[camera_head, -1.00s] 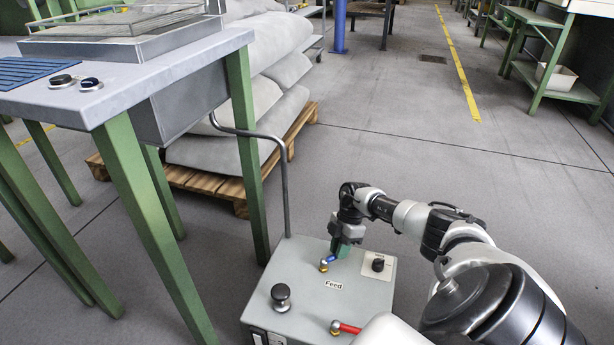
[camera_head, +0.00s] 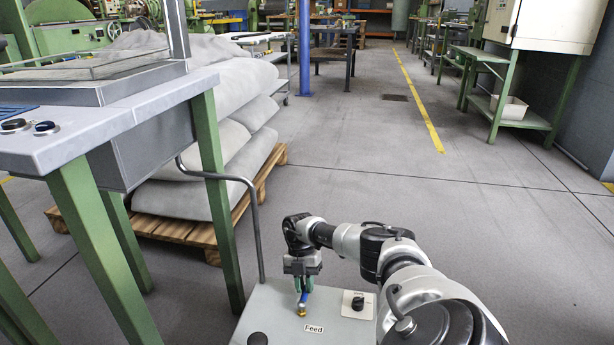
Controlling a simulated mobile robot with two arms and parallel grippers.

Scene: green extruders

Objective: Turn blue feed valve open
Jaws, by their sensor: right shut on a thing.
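The fingers hide part of the handle. My left gripper is not in view.
A black knob (camera_head: 358,303) sits on the box right of the valve. A bent grey handle rail (camera_head: 256,225) rises at its left. A green-legged table (camera_head: 205,180) stands left, before sacks on a pallet (camera_head: 180,232). The floor to the right is clear.

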